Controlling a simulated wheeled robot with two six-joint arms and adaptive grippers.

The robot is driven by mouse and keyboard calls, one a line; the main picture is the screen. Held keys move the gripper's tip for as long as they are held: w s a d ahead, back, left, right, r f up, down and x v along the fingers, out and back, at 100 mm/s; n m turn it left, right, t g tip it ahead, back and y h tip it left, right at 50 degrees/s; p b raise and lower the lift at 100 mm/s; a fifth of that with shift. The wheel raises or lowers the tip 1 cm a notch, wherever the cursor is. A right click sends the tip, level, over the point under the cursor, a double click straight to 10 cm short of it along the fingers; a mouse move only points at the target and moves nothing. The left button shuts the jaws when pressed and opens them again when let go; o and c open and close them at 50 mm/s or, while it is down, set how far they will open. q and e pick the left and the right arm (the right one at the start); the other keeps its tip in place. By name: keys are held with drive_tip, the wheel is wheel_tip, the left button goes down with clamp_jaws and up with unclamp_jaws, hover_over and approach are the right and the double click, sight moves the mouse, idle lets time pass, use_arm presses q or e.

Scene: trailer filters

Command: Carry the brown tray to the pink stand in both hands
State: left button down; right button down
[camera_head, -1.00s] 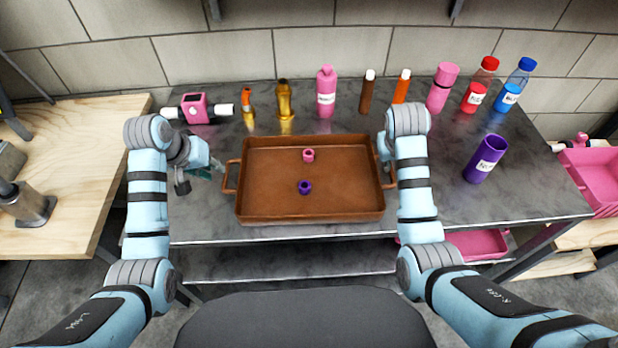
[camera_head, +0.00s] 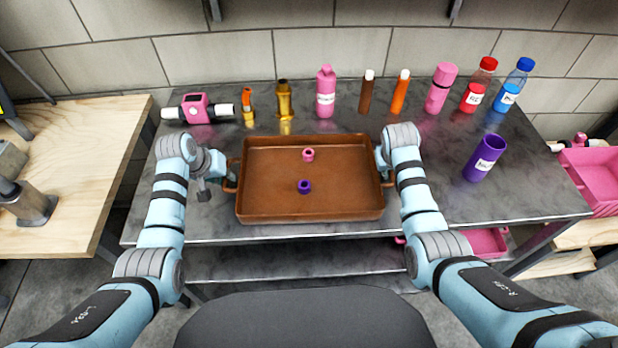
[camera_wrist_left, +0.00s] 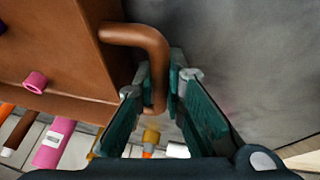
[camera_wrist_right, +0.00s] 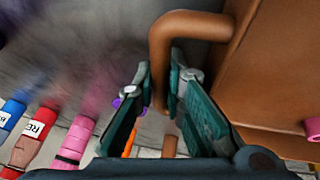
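The brown tray (camera_head: 310,211) rests flat on the dark table. A pink ring (camera_head: 308,154) and a purple ring (camera_head: 304,187) lie in it. My left gripper (camera_head: 226,182) is at its left handle; in the left wrist view the fingers (camera_wrist_left: 160,80) are close on both sides of the handle (camera_wrist_left: 135,35). My right gripper (camera_head: 383,172) is at its right handle, partly hidden by my wrist; in the right wrist view the fingers (camera_wrist_right: 160,80) likewise close around the handle (camera_wrist_right: 190,24). I cannot clearly make out a pink stand; part of something pink (camera_head: 475,242) shows below the table.
A pink device (camera_head: 195,108) and several bottles line the table's back, including a pink bottle (camera_head: 326,92). A purple cup (camera_head: 485,158) stands right of the tray. A wooden bench (camera_head: 70,160) is at left, a pink bin (camera_head: 595,178) at right.

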idle(0.3)
